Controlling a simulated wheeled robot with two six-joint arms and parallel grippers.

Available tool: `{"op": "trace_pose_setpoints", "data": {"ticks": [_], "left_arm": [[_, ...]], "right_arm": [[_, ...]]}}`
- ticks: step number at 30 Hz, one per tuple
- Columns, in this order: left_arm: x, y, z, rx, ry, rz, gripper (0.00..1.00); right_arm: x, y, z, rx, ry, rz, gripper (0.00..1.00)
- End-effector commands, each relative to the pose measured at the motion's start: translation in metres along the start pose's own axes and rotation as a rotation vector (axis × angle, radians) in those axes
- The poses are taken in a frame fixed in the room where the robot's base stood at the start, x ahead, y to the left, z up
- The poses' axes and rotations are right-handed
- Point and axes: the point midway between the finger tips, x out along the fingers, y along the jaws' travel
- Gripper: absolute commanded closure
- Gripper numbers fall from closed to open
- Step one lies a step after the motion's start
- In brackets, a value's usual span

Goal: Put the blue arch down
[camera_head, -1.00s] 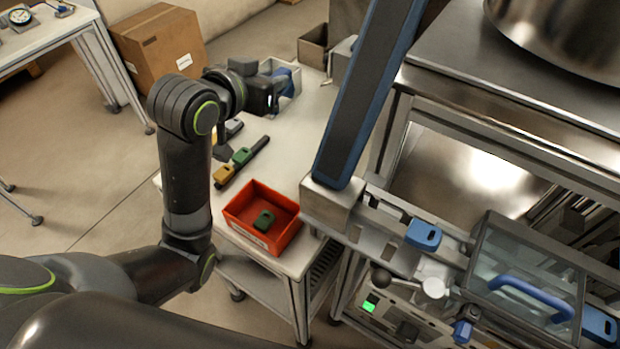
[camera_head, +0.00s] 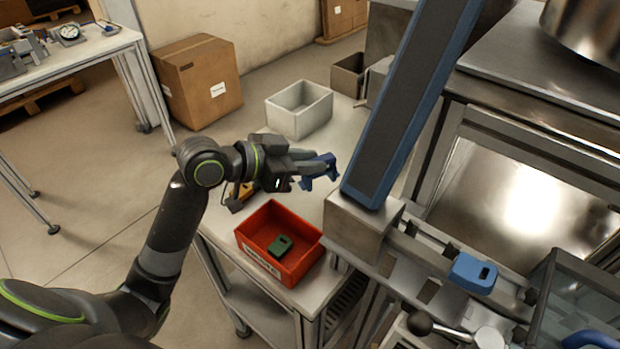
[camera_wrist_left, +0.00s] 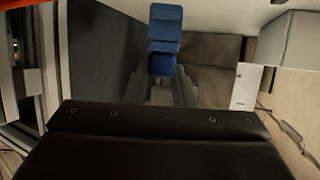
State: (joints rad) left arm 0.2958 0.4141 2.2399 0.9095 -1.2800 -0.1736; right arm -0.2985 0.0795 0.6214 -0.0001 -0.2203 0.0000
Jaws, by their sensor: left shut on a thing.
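The blue arch (camera_head: 319,171) is held at the tip of my left gripper (camera_head: 304,170), above the white bench and behind the red bin. In the left wrist view the blue arch (camera_wrist_left: 165,32) stands out beyond the dark fingers, and my left gripper (camera_wrist_left: 162,88) is shut on it. The arch appears clear of the bench surface in the head view. My right gripper is not in view.
A red bin (camera_head: 246,250) with a green block (camera_head: 280,247) inside stands at the front of the bench (camera_head: 345,132). An empty white bin (camera_head: 299,121) stands at the back. A sloping blue-edged conveyor (camera_head: 412,95) rises just right of the arch.

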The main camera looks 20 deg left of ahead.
Motion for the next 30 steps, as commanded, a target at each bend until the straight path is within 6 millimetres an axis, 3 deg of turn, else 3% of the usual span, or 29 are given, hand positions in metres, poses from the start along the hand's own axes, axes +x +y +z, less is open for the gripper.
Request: {"op": "trace_pose_setpoints", "data": {"ticks": [8,20,21,26,30], "left_arm": [[0.013,0.001,0.033,-0.004,0.000,0.001,1.00],[0.016,0.000,0.039,0.000,0.001,-0.001,1.00],[0.016,0.000,0.039,0.000,0.000,-0.001,0.76],[0.016,0.000,0.038,0.000,0.000,-0.001,0.55],[0.016,0.000,0.038,0.000,0.000,-0.001,0.55]], "right_arm": [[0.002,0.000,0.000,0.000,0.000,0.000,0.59],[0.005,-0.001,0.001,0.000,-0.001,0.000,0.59],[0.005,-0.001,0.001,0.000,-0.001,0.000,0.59],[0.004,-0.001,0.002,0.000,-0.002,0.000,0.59],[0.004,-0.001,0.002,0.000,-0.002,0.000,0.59]]}}
